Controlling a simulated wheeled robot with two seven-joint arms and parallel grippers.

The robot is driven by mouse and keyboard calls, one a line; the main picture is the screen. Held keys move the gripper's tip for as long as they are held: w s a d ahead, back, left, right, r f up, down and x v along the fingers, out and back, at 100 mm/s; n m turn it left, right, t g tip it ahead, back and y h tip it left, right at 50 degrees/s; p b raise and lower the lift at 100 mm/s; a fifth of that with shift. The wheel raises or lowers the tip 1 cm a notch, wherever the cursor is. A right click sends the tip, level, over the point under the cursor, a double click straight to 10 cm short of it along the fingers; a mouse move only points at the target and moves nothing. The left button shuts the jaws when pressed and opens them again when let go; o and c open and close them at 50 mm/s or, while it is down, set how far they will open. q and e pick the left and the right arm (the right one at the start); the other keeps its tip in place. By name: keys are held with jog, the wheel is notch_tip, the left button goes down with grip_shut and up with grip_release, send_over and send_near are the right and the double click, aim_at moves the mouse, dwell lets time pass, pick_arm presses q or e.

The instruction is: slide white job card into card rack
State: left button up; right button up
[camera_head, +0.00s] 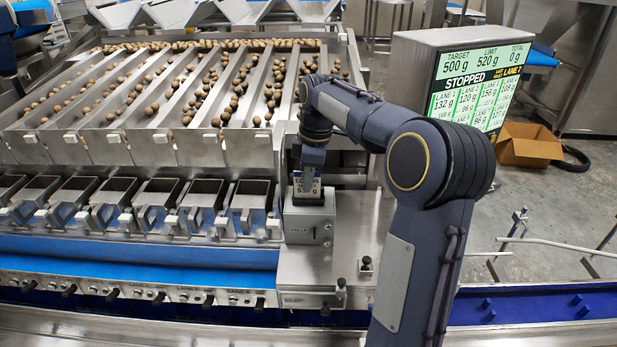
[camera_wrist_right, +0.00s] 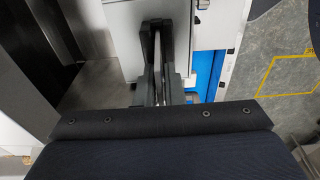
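The white job card (camera_head: 307,187) has dark printing and stands upright above the grey metal card rack (camera_head: 308,226) in the head view. My right gripper (camera_head: 310,168) comes down from above and is shut on the card's upper part. In the right wrist view the gripper's dark fingers (camera_wrist_right: 160,72) close on the card (camera_wrist_right: 157,45), seen as a thin pale edge. The card's lower edge is at the rack's dark top opening; I cannot tell how far it is inside. My left gripper is not in view.
The rack stands on a steel ledge (camera_head: 340,262) at the right end of a row of metal buckets (camera_head: 150,195). Sloped channels with brown round items lie behind. A display cabinet (camera_head: 425,65) reading STOPPED stands at the right, with a cardboard box (camera_head: 527,145) beside it.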

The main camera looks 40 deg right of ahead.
jog(key=o, duration=0.4)
jog(key=r, duration=0.7)
jog(key=shift+s+d+r, duration=0.25)
jog(key=shift+d+r, duration=0.05)
jog(key=shift+d, duration=0.1)
jog(key=shift+r, duration=0.1)
jog(key=shift+s, duration=0.1)
